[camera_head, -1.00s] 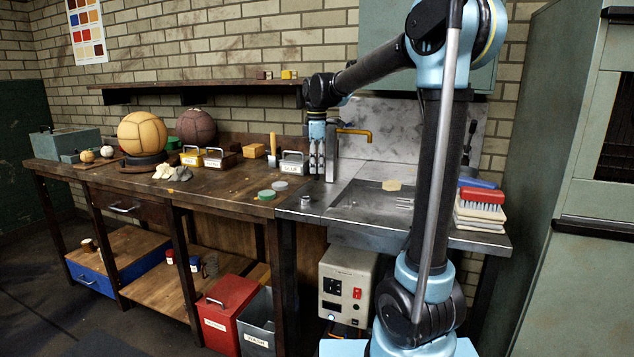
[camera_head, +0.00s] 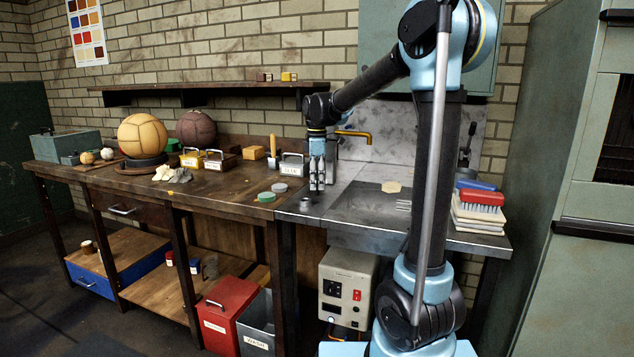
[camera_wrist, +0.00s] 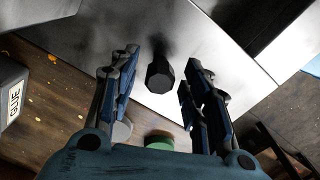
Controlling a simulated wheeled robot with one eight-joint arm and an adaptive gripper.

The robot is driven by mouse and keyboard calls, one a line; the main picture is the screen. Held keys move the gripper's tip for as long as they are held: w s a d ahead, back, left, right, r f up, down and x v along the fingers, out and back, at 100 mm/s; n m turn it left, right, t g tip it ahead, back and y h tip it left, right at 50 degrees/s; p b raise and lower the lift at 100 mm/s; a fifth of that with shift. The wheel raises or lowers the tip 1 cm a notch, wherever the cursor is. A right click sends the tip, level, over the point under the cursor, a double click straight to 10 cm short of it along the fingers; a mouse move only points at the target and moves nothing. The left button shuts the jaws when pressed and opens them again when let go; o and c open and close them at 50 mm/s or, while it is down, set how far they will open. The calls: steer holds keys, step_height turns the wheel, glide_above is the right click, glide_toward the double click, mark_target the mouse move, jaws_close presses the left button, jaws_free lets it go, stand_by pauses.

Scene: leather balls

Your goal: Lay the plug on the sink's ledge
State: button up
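A small dark eight-sided plug (camera_wrist: 160,76) stands on the bare metal top in the wrist view, between my fingers with a gap on each side. In the head view the plug (camera_head: 305,203) appears as a small grey piece on the metal left of the sink (camera_head: 372,203). My gripper (camera_head: 317,187) points down just above and behind it. In the wrist view my gripper (camera_wrist: 158,92) is open, with nothing between its pads touching them. The sink's metal ledge (camera_head: 335,178) runs around the shallow basin.
A grey glue box (camera_head: 292,165), a green tin (camera_head: 266,197) and a grey tin (camera_head: 279,187) stand on the wooden bench to the left. A brass tap (camera_head: 354,134) is behind.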

mark_target(317, 180)
step_height(317, 180, up, 12)
stand_by(0.8)
steer(key=shift+s, duration=0.1)
